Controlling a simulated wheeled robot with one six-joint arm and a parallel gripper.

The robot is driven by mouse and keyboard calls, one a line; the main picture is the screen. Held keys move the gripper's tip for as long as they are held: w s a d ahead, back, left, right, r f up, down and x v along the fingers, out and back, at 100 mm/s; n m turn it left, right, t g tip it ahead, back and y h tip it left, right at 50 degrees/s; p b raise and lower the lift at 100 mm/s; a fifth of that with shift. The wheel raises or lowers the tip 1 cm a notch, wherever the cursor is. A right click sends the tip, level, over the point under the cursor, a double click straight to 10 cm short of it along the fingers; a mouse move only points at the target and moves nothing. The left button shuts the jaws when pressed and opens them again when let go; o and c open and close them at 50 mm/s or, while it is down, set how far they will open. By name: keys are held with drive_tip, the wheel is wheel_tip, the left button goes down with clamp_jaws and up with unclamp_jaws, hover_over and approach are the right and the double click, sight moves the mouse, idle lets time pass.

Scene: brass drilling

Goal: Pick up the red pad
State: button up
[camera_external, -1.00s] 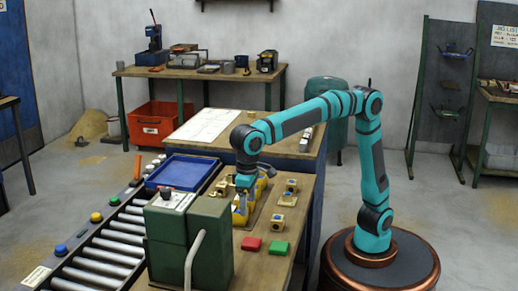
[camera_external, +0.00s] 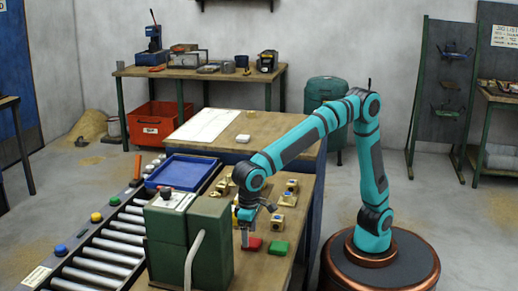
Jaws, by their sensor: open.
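The red pad (camera_external: 252,245) lies flat on the wooden bench near its front, just left of the green pad (camera_external: 279,248). My gripper (camera_external: 245,241) points down at the left end of the red pad, very close to it. Its jaws are open, with nothing seen held between them. The fingertips are small here, and I cannot tell whether they touch the pad or the bench.
Small brass parts (camera_external: 277,222) sit on the bench behind the pads. A blue tray (camera_external: 182,172) lies by the roller conveyor (camera_external: 105,258). The bench's right edge is close to the green pad.

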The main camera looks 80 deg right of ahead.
sight(252, 244)
wheel_tip(252, 244, down, 3)
drive_tip(key=shift+r, duration=0.1)
drive_tip(key=c, duration=1.1)
